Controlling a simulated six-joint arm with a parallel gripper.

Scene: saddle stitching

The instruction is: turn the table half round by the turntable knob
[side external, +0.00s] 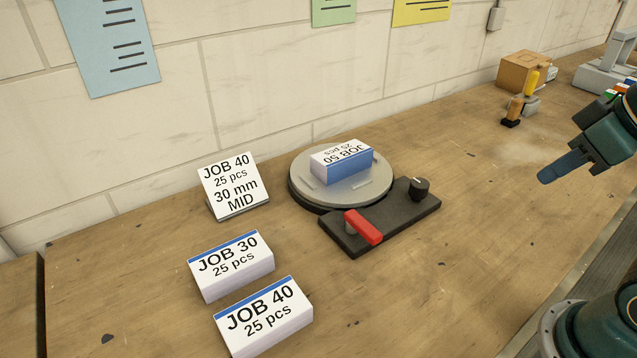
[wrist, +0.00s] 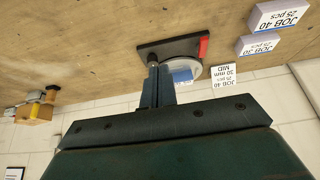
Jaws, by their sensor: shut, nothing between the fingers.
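The round grey turntable (side external: 347,192) stands on the wooden bench with a white and blue block labelled JOB 50 (side external: 342,163) on top; its label reads upside down in the side view. A black base plate (side external: 392,221) lies in front of it. The plate bears a black round knob (side external: 418,189) at its right end and a red lever (side external: 363,227) at its left. My gripper (side external: 562,167) is shut and empty, in the air well right of the knob. In the wrist view my fingers (wrist: 158,85) partly cover the turntable (wrist: 184,70) and plate (wrist: 172,49).
A JOB 40 card (side external: 232,186) leans on a stand left of the turntable. JOB 30 (side external: 231,265) and JOB 40 (side external: 263,317) blocks lie at the front left. A cardboard box (side external: 524,71) and small tools (side external: 514,110) stand at the back right. The bench between knob and gripper is clear.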

